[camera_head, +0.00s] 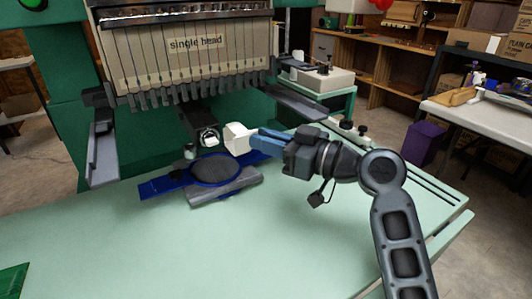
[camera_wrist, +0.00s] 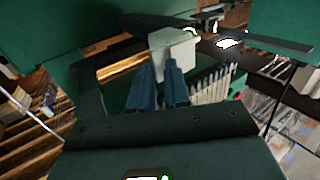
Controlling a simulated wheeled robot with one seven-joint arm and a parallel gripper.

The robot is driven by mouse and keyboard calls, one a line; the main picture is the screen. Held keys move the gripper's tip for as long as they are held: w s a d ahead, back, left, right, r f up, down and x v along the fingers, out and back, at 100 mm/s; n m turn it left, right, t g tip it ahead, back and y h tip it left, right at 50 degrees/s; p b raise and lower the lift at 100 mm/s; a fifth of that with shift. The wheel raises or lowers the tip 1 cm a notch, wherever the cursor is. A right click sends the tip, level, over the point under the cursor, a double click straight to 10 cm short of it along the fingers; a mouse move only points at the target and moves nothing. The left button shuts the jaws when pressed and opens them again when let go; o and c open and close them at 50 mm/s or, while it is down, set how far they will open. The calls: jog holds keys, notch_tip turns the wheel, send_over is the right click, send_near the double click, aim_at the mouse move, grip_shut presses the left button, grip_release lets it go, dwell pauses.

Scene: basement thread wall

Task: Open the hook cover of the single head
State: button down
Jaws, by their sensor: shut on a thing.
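The single head (camera_head: 190,50) is a cream embroidery head with a row of needles on a green machine. A small white block-like piece, which looks like the hook cover (camera_head: 237,138), stands beside the round metal hook (camera_head: 207,137) under the needles. My gripper (camera_head: 254,140), with blue fingers, reaches in from the right and is shut on this white cover. In the wrist view the cover (camera_wrist: 174,50) sits at the tips of my two blue fingers (camera_wrist: 171,75). The hook is partly hidden by dark machine parts. I cannot tell the cover's hinge.
A blue hoop with dark round fabric (camera_head: 215,169) lies just below the hook and my fingers. Grey side brackets (camera_head: 305,108) flank the head. A white side table (camera_head: 480,115) stands at the right.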

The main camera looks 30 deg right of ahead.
jog(key=shift+w+a+y+b, duration=0.3)
jog(key=shift+w+a+b, duration=0.1)
jog(key=shift+w, duration=0.1)
jog(key=shift+r, duration=0.1)
jog(key=c, duration=1.3)
grip_release()
jog(key=v, duration=0.6)
jog(key=d+v, duration=0.1)
jog(key=v, duration=0.1)
jog(key=shift+s+d, duration=0.1)
jog(key=shift+d, duration=0.1)
